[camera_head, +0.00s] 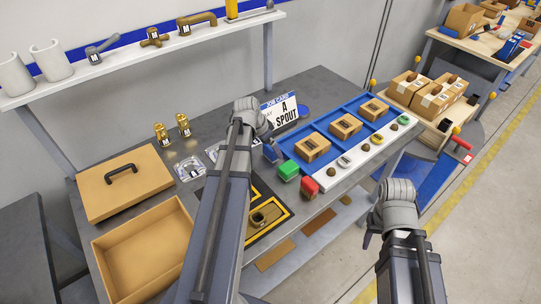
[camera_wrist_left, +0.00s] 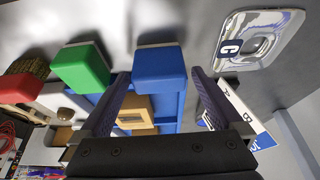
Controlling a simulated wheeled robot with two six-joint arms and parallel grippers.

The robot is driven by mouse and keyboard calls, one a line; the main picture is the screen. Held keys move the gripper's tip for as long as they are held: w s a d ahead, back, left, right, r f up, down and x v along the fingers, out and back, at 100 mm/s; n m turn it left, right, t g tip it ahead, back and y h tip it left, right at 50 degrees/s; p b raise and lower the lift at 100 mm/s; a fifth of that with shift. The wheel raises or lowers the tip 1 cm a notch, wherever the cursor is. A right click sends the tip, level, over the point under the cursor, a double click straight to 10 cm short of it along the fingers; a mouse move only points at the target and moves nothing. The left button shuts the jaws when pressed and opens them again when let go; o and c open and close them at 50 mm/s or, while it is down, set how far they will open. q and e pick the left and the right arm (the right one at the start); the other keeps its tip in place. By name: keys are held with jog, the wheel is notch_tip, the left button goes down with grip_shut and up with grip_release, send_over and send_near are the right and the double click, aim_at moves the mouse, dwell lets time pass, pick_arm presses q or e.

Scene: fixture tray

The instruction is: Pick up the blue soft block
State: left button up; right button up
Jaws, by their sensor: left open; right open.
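The blue soft block (camera_wrist_left: 158,66) is in the left wrist view, between the two dark fingers of my left gripper (camera_wrist_left: 160,77). The fingers are open with a gap on each side of it, and I cannot tell how far ahead of the fingertips it lies. In the head view the blue block (camera_head: 271,153) shows in part beside my left wrist, next to the green block (camera_head: 287,170). My left gripper is mostly hidden there by its own arm. My right gripper (camera_head: 371,222) is open and empty, off the front right side of the table.
A red block (camera_head: 309,187) stands near the green one. A blue tray (camera_head: 325,129) with several cardboard boxes lies behind a white strip. A job card (camera_head: 285,110) stands at the back. An open box (camera_head: 143,252) and a lid (camera_head: 125,182) lie left.

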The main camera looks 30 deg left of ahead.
pick_arm(q)
jog(key=c, duration=1.3)
jog(key=shift+r, duration=0.15)
jog(key=shift+c, duration=0.2)
notch_tip(320, 180, up, 10)
jog(key=p, duration=1)
